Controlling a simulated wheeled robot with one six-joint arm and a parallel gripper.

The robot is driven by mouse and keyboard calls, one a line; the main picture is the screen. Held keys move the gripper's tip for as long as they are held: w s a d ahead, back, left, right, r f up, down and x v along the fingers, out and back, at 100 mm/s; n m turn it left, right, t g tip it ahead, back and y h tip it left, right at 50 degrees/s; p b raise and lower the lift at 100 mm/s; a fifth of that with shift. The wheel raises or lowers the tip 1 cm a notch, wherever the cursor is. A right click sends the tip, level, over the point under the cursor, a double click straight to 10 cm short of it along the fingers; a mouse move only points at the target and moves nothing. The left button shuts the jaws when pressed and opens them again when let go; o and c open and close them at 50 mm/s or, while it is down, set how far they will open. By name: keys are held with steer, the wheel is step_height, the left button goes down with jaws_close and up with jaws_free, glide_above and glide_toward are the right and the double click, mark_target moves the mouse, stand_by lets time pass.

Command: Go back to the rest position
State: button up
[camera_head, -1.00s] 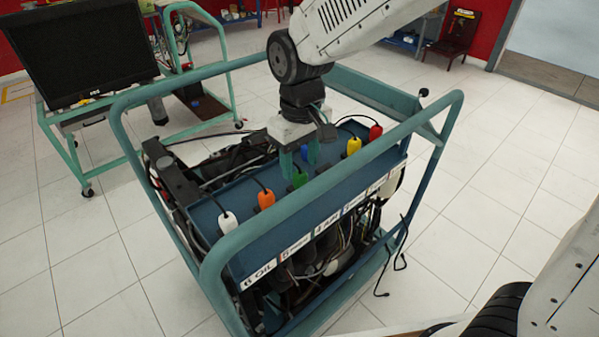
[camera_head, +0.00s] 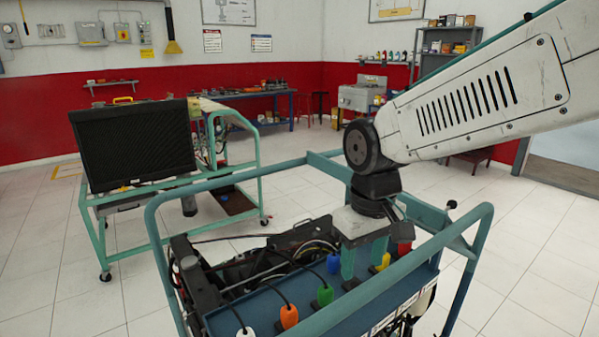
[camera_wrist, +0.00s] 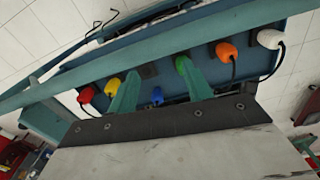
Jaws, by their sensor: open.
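My gripper (camera_head: 363,270) points down over the blue panel (camera_head: 355,306) of the engine trainer. Its two green fingers are apart, with nothing held between them. In the wrist view the fingertips (camera_wrist: 158,70) show over the panel, with the blue plug (camera_wrist: 157,96) between the fingers in the picture. The green plug (camera_wrist: 183,64) shows beside the right finger and the yellow plug (camera_wrist: 112,87) beside the left one. The orange (camera_wrist: 226,50), white (camera_wrist: 270,39) and red (camera_wrist: 86,95) plugs stand farther out along the panel.
The trainer's teal tube frame (camera_head: 480,218) rises around the panel, close to my arm. A workbench (camera_head: 250,94) lines the back wall. White floor is clear at the right.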

steer(key=s+d+r+m, duration=0.1)
steer(key=s+d+m, duration=0.1)
steer(key=s+d, duration=0.5)
steer(key=s+d+r+m+t, duration=0.1)
steer(key=s+d+r+m, duration=0.1)
steer(key=s+d, duration=0.5)
steer(key=s+m, duration=0.1)
steer(key=s, duration=0.2)
steer(key=shift+d, duration=0.4)
